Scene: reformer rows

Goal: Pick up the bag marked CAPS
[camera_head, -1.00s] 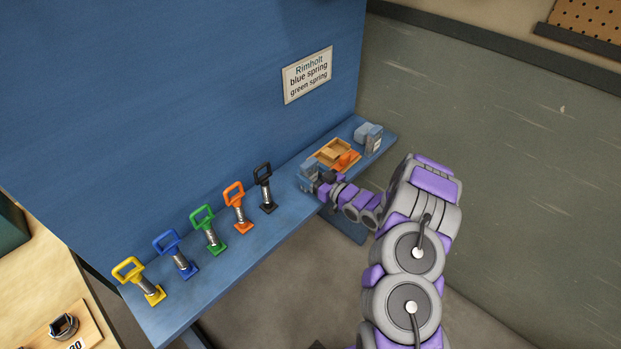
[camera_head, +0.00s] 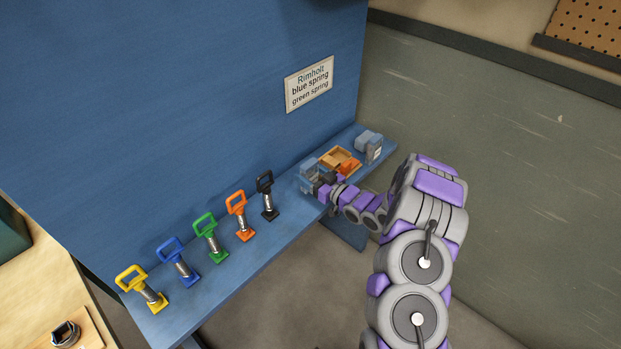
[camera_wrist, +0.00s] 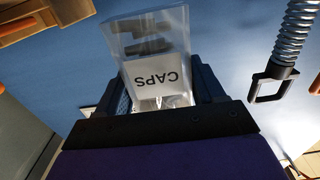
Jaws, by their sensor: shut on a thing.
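The bag marked CAPS (camera_wrist: 157,72) is a clear bag with a white label, upside down in the wrist view, and dark small pieces show inside it. My gripper (camera_wrist: 160,98) has a dark finger on each side of the bag and is shut on it. In the head view my gripper (camera_head: 318,187) is at the front edge of the blue shelf, and the bag (camera_head: 309,168) shows just beyond it as a pale grey-blue shape. I cannot tell in these views whether the bag touches the shelf.
Several spring tools with coloured handles stand in a row on the blue shelf (camera_head: 240,260), the black one (camera_head: 267,195) nearest my gripper. A wooden tray (camera_head: 331,155) with an orange piece (camera_head: 349,166) and another grey-blue bag (camera_head: 374,150) are to the right. A blue panel rises behind.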

